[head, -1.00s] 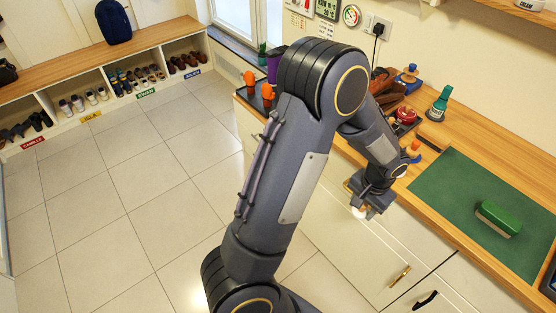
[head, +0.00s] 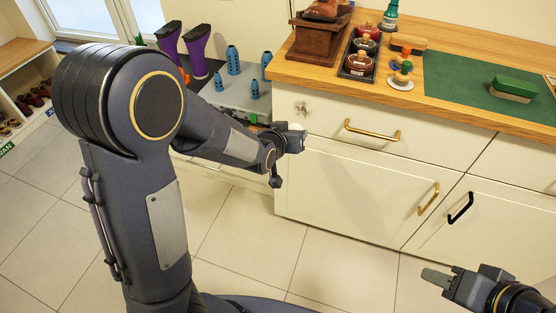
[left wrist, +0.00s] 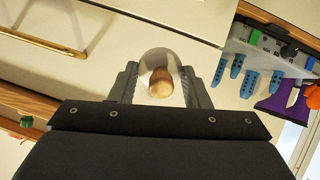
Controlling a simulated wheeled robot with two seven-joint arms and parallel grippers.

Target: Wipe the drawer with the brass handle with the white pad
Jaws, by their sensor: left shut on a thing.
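The drawer (head: 335,112) with the brass handle (head: 372,131) is closed, under the wooden counter. A small greyish smudge (head: 303,108) shows on its left part. In the left wrist view the drawer front (left wrist: 110,28) fills the background, its handle (left wrist: 40,48) at upper left. My left gripper (head: 297,141) is shut on the white pad (head: 297,127) by the drawer's lower left corner. In the left wrist view the round white pad (left wrist: 160,58) has a wooden knob between the fingers. I cannot tell whether it touches the drawer. My right gripper (head: 436,278) is low at right; its opening is unclear.
Below are cabinet doors, one with a brass handle (head: 429,198), one with a black handle (head: 460,207). Purple boot shapers (head: 197,52) stand left. The floor before the cabinet is clear.

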